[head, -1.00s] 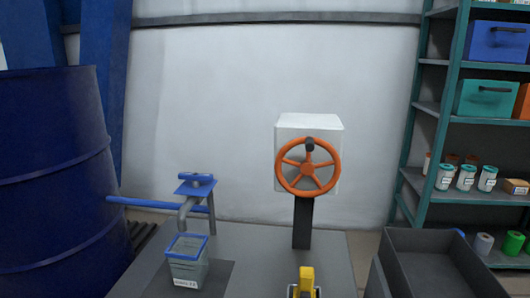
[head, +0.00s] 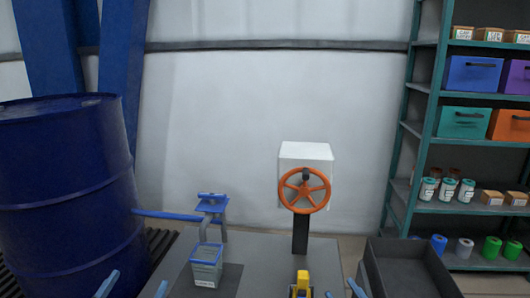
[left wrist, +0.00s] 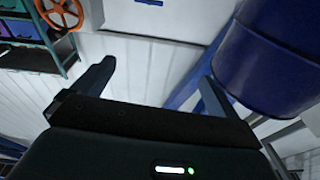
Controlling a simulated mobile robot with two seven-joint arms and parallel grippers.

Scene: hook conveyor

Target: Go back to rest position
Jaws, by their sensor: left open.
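My left gripper (head: 134,287) shows only its two fingertips at the bottom edge of the head view, well apart. The left wrist view shows the same gripper (left wrist: 153,85) open with nothing between its fingers. My right gripper (head: 342,291) shows two fingertips at the bottom edge, apart, right of the yellow object; the rest of it is cut off. The orange handwheel (head: 305,190) on its white box (head: 306,151) stands clear of both grippers at the back of the table.
A clear blue-rimmed container (head: 206,272) stands under a blue-handled tap (head: 211,202). A blue drum (head: 65,190) is at left. A yellow object (head: 302,283) is at front center. A dark open bin (head: 410,275) and a loaded shelf (head: 422,85) are at right.

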